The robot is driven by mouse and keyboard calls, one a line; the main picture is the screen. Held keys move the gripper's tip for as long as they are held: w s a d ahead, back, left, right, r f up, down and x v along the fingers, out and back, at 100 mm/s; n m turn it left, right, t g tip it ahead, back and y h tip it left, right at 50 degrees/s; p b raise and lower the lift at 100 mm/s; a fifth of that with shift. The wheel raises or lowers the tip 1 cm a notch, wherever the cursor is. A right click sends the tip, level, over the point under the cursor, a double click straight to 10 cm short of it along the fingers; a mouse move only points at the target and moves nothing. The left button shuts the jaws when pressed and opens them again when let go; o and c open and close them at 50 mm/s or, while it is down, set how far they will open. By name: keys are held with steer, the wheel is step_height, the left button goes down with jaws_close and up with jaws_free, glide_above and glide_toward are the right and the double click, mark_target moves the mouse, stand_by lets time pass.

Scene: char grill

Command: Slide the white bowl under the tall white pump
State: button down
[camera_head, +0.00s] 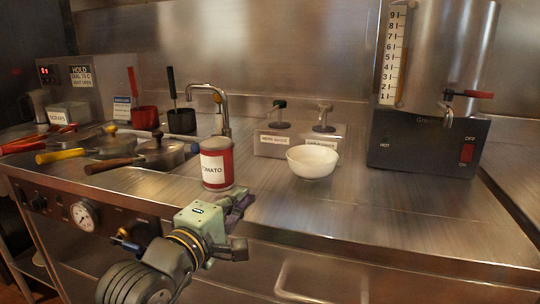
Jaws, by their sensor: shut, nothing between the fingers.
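The white bowl (313,164) sits upright on the steel counter, in front of the right part of a low dispenser box (272,145). A tall, pale metallic pump (223,105) with a curved spout rises from a red can labelled TOMATO (216,172), left of the bowl. The bowl stands apart from the can and is not under this spout. My gripper (241,222) is at the counter's front edge, in front of the can and to the lower left of the bowl. It is shut and empty, touching neither the bowl nor, as far as I can see, the can.
Two short pumps top the dispenser box behind the bowl. A large steel urn (437,55) on a black base stands at right. Pans with lids and yellow and brown handles (120,160) crowd the left. The counter (380,215) is clear at front right.

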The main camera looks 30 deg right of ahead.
mark_target(311, 165)
steer(key=p+x, duration=0.2)
steer(key=x, duration=1.6)
steer(key=shift+w, duration=0.1)
steer(key=shift+d, duration=0.1)
steer(key=shift+s+d+r+p, duration=0.15)
steer(key=shift+s+d+p, duration=0.5)
steer(key=shift+p, duration=0.1)
steer(key=shift+s+d, duration=0.15)
steer(key=shift+d, duration=0.05)
steer(key=shift+a+f, duration=0.1)
steer(key=shift+f, duration=0.1)
